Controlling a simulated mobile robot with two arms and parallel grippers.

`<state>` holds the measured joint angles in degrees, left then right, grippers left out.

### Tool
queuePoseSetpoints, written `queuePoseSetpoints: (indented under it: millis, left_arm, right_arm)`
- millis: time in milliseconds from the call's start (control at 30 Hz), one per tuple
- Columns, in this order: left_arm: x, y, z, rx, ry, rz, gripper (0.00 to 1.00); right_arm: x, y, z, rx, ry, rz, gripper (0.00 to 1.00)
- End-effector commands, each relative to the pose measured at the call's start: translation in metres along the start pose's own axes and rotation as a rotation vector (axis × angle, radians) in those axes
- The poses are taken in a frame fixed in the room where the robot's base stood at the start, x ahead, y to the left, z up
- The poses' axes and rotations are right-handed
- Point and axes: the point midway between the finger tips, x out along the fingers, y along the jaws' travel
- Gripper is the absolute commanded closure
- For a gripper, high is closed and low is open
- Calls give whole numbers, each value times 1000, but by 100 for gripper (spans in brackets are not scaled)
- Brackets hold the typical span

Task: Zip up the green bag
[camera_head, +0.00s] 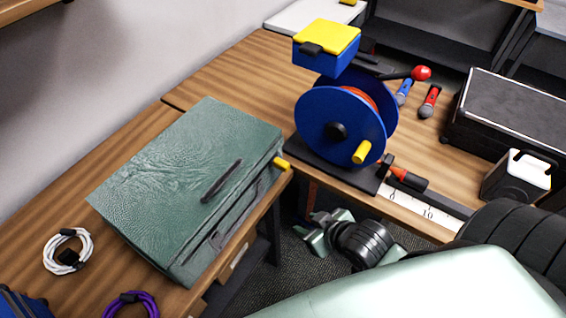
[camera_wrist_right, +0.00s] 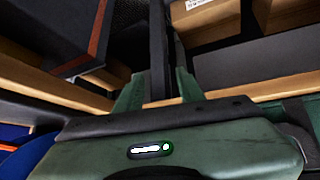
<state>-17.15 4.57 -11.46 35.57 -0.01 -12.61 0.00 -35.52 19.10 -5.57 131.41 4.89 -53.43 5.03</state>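The green bag (camera_head: 185,150) lies on the left wooden table with a dark handle (camera_head: 221,181) on its front side. A small yellow tab (camera_head: 282,162) sticks out at its right corner. I cannot make out how far its zip is closed. My right gripper (camera_head: 318,226) is below and to the right of the bag, apart from it, beside the table edges. In the right wrist view its two green fingers (camera_wrist_right: 158,92) stand apart with nothing held between them. My left gripper is not in view.
A blue cable reel (camera_head: 329,128) stands on the right table with a blue box with yellow lid (camera_head: 328,45) above it. A white cable (camera_head: 68,250) and purple cable (camera_head: 132,304) lie left and in front of the bag.

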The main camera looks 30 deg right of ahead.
Motion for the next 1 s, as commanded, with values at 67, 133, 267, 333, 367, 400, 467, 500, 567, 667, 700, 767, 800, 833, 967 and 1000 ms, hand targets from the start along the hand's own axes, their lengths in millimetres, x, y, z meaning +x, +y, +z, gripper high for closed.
queuePoseSetpoints:
  millis: [67, 133, 267, 333, 367, 400, 467, 500, 567, 667, 700, 767, 800, 833, 967, 1000]
  left_arm:
    - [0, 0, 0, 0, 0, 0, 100]
    - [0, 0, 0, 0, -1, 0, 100]
    - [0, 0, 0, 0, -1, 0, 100]
    - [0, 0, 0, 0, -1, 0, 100]
    - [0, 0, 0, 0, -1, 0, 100]
    - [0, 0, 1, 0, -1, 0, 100]
    - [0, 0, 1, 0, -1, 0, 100]
    - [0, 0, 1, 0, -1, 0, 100]
    - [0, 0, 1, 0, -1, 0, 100]
    - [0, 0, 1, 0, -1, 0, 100]
    - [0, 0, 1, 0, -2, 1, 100]
    - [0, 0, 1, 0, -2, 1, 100]
    - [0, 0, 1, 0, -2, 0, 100]
    - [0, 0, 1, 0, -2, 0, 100]
    - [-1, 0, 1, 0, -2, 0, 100]
    - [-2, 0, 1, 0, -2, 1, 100]
  right_arm:
    - [-1, 6, -14, -17, 86, -11, 62]
    - [-3, 10, -26, -28, 165, -28, 62]
    - [-8, 17, -50, -47, 332, -72, 62]
    - [-14, 22, -63, -57, 437, -109, 62]
    - [-18, 24, -69, -61, 484, -127, 62]
    - [-24, 27, -76, -65, 546, -153, 62]
    - [-34, 31, -86, -69, 632, -193, 62]
    - [-40, 33, -91, -70, 683, -218, 62]
    - [-50, 36, -98, -72, 748, -252, 62]
    - [-63, 40, -105, -72, 823, -293, 62]
    - [-67, 41, -107, -71, 844, -304, 62]
    - [-70, 42, -110, -71, 863, -315, 62]
    - [-71, 42, -112, -71, 871, -318, 62]
    - [-70, 41, -114, -70, 874, -320, 62]
    - [-63, 37, -125, -70, 878, -319, 62]
    - [-60, 35, -130, -70, 880, -319, 62]
